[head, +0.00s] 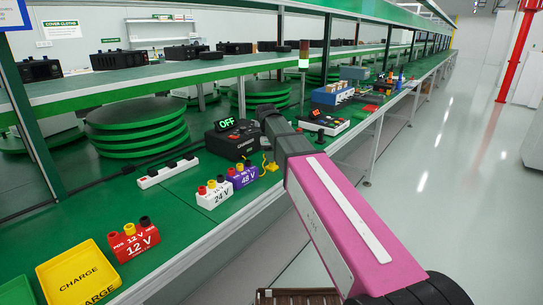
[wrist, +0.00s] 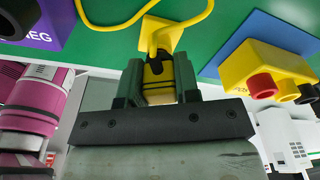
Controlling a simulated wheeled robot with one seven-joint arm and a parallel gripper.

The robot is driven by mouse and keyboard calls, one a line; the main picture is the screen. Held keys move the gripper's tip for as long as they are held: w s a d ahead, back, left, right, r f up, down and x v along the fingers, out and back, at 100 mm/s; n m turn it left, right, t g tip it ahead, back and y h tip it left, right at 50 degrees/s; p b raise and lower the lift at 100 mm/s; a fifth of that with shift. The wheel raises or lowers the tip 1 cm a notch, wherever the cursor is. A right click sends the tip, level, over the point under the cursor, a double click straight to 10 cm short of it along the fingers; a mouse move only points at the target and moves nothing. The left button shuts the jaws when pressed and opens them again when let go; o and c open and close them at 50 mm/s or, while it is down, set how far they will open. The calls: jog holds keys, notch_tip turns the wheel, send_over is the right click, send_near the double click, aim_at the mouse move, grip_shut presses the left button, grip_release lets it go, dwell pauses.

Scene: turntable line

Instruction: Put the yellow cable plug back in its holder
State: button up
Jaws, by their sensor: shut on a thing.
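In the wrist view my gripper (wrist: 159,82) is shut on the yellow cable plug (wrist: 158,70), a yellow body with black bands between the two dark fingers. A yellow cable (wrist: 128,23) loops above it over the green bench. A flat yellow piece (wrist: 163,34) lies just beyond the plug's far end; I cannot tell whether it is the holder or whether the plug touches it. In the head view a small yellow piece (head: 270,166) shows at the bench edge beside the purple 48 V block (head: 243,177). My arm hides the fingers and plug there.
The black charger (head: 233,139) reads OFF. A white 24 V block (head: 214,194), a red 12 V block (head: 133,242) and a yellow CHARGE tray (head: 78,274) line the bench. In the wrist view a yellow socket block (wrist: 262,68) stands close on the right. The aisle is clear.

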jog(key=shift+f, duration=0.45)
dwell(0.7)
jog(key=o, duration=1)
jog(key=shift+c, duration=0.2)
jog(key=shift+r, duration=0.15)
jog(key=shift+r, duration=3.65)
